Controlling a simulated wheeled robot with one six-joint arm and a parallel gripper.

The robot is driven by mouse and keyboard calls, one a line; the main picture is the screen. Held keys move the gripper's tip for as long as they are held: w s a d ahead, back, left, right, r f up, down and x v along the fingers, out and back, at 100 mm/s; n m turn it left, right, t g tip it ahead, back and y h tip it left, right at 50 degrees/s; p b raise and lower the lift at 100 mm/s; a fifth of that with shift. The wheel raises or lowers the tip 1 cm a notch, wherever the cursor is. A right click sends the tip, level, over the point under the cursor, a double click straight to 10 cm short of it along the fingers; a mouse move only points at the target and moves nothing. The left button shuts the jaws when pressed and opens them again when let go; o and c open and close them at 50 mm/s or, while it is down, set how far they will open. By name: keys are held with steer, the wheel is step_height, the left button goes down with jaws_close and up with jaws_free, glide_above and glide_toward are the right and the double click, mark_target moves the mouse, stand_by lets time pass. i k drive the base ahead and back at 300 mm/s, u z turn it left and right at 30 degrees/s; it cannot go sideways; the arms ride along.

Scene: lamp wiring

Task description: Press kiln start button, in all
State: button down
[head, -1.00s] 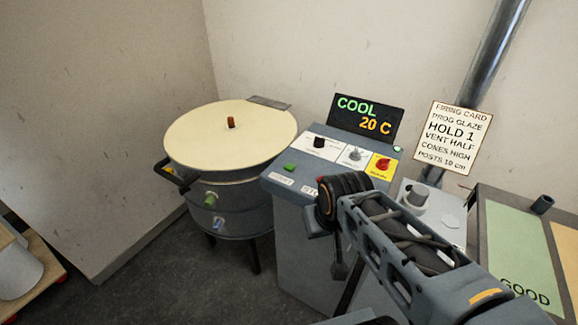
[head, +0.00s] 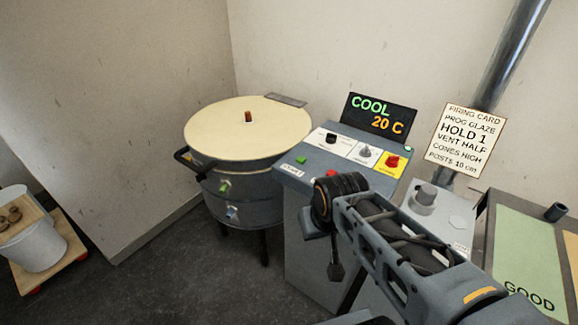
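The kiln control box (head: 310,240) stands right of the round kiln. Its green button (head: 300,160) is at the front left of the sloped top, above a white label that reads partly as START. A red button (head: 331,173) beside it is partly covered by my arm. The display (head: 378,115) reads COOL, 20 C. My arm reaches in from the lower right, and its wrist is in front of the panel's front edge. The dark end part, seemingly my gripper (head: 336,268), hangs below the wrist, apart from the green button; its fingers cannot be made out.
The kiln (head: 245,130) has a closed cream lid. A selector knob, a grey knob and a red switch on yellow (head: 391,161) sit behind the buttons. A firing card (head: 466,140) is on the wall. A bucket (head: 38,245) on a wheeled board stands at left.

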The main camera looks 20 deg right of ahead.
mark_target(301, 160)
steer(key=u, duration=0.85)
steer(key=k, duration=1.15)
steer(key=u, duration=0.95)
steer(key=i, duration=1.2)
steer(key=z, duration=1.1)
steer(key=i, duration=0.9)
steer(key=z, duration=1.25)
steer(key=i, duration=0.2)
steer(key=z, duration=0.15)
